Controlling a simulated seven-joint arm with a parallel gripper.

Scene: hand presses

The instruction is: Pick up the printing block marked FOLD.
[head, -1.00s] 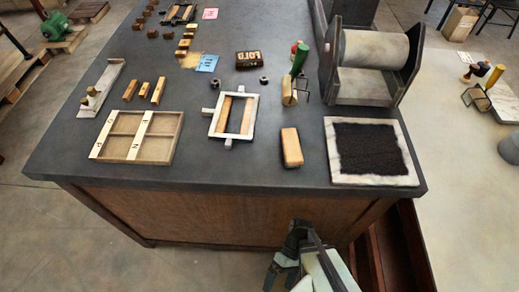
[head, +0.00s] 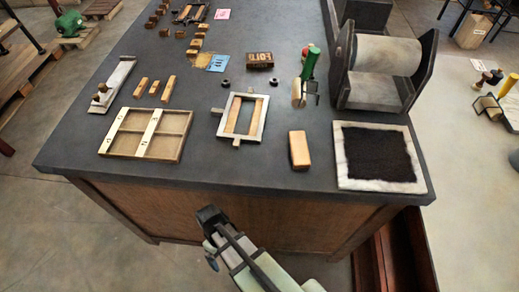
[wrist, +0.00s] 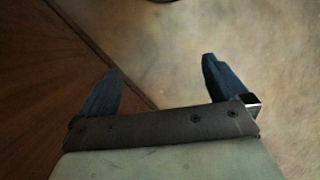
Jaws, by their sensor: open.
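The printing block marked FOLD (head: 260,60) is a dark brown block with pale letters on its face. It lies on the dark table top toward the back middle in the head view, beyond the white frame. My gripper (head: 209,218) is in front of the table's near side, well apart from the block. In the wrist view my gripper (wrist: 161,88) has its two dark fingers spread wide with nothing between them. The wrist view shows the wooden table side and the floor, and the block is not in it.
A white frame (head: 222,128), a wooden block (head: 299,150) and a black pad in a pale tray (head: 343,182) lie near the front. A divided wooden tray (head: 183,149) is at left. A roller press (head: 385,60) stands at right, beside a green-handled tool (head: 310,66).

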